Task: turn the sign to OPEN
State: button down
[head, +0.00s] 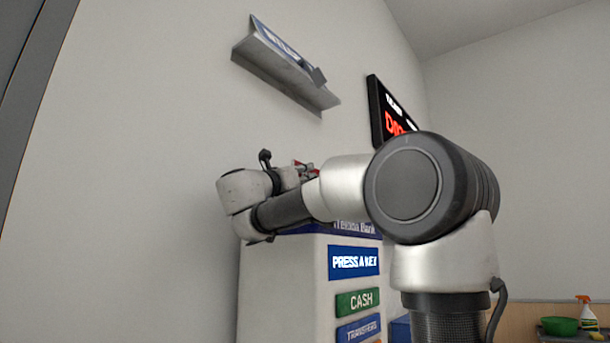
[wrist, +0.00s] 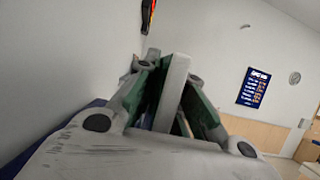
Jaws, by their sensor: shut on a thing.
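My gripper (wrist: 167,88) is shut on a pale grey flat slab (wrist: 174,85), seen nearly edge-on between the green-grey fingers in the wrist view. I cannot tell whether this slab is the sign; no OPEN or CLOSED lettering shows on it. In the head view my gripper is just above the top of the white kiosk (head: 283,285), partly hidden behind my arm. Small red and white bits (head: 304,167) show beside it, too small to make out.
A grey metal bracket with a blue sign (head: 285,65) juts from the wall above. A black display with red letters (head: 391,112) hangs right of it. A green bowl (head: 559,326) and spray bottle (head: 587,313) stand far right.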

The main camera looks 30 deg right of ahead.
jog(key=shift+w+a+m+g+h, duration=0.15)
jog(key=shift+w+m+g+h, duration=0.25)
jog(key=shift+g, duration=0.6)
jog(key=m+g, duration=0.1)
jog(key=g, duration=0.1)
jog(key=w+m+g, duration=0.1)
jog(key=g, duration=0.1)
jog(key=shift+h, duration=0.3)
jog(key=c, duration=1.5)
grip_release()
jog(key=shift+a, duration=0.1)
jog(key=v, duration=0.7)
jog(key=shift+a, duration=0.2)
